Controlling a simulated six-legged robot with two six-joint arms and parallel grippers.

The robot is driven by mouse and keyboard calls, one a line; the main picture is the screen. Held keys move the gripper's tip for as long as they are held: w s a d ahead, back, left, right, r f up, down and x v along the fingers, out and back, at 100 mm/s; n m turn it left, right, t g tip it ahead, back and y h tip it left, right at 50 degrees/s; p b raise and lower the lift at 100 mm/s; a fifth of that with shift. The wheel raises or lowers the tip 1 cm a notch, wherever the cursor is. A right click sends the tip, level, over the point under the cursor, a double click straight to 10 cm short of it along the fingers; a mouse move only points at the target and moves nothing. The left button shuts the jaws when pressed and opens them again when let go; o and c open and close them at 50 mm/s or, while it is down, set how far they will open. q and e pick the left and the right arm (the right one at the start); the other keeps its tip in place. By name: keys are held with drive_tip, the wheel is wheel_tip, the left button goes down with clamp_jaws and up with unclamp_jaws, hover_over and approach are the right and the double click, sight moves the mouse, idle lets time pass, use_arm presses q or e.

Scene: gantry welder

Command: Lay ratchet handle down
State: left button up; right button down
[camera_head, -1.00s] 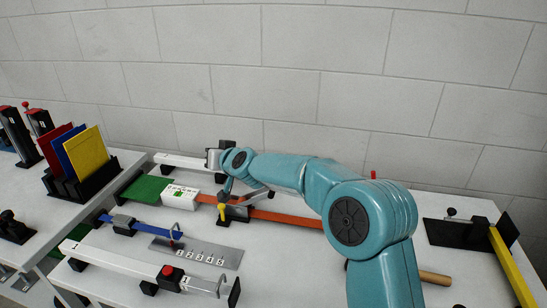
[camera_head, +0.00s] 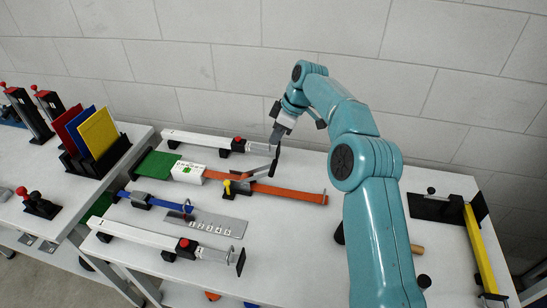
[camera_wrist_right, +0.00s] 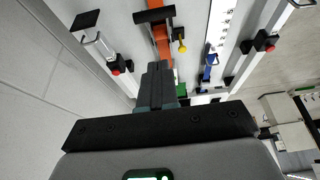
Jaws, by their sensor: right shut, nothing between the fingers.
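The ratchet (camera_head: 238,187) sits on the orange strap (camera_head: 295,194) and has a yellow knob (camera_head: 227,186). Its grey handle (camera_head: 260,172) slants up to the right of the ratchet body and ends in a black crosswise grip (camera_head: 275,161). In the right wrist view the black grip (camera_wrist_right: 153,15) shows beyond my fingers, with the yellow knob (camera_wrist_right: 182,48) to its right. My right gripper (camera_head: 276,137) is shut and empty, just above and behind the grip in the head view. Whether it touches the handle I cannot tell. My left gripper is not in view.
A white bar with a red button (camera_head: 238,141) lies behind the ratchet. A blue strap (camera_head: 165,203), a numbered grey plate (camera_head: 215,226) and another white bar (camera_head: 130,233) lie in front. A yellow bar (camera_head: 483,248) is at right. A block wall rises behind.

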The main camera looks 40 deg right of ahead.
drive_tip(key=p, duration=0.1)
hover_over(273, 166)
wheel_tip(273, 166, down, 5)
wheel_tip(273, 166, down, 4)
drive_tip(key=shift+s+p, duration=0.1)
drive_tip(key=shift+p, duration=0.4)
drive_tip(key=shift+f, duration=0.25)
drive_tip(key=f+b, duration=0.1)
drive_tip(key=b, duration=0.2)
drive_tip(key=shift+s+d+t+y, duration=0.3)
drive_tip(key=shift+s+d+t, duration=0.05)
drive_tip(key=shift+t, duration=0.05)
drive_tip(key=s+d+f+t+y+b, duration=0.1)
drive_tip(key=f+b, duration=0.1)
drive_tip(key=b, duration=0.4)
drive_tip(key=s+f+t+y+b, duration=0.1)
drive_tip(key=f+b, duration=0.1)
drive_tip(key=b, duration=0.5)
drive_tip(key=s+d+f+t+y+b, duration=0.1)
drive_tip(key=f+b, duration=0.1)
drive_tip(key=b, duration=0.5)
drive_tip(key=shift+d+f+t, duration=0.25)
drive_tip(key=shift+d+t, duration=0.05)
drive_tip(key=shift+d, duration=0.05)
drive_tip(key=shift+s+d+f+b, duration=0.15)
drive_tip(key=shift+f+b, duration=0.2)
drive_tip(key=shift+b, duration=0.45)
drive_tip(key=shift+s+d+r, duration=0.1)
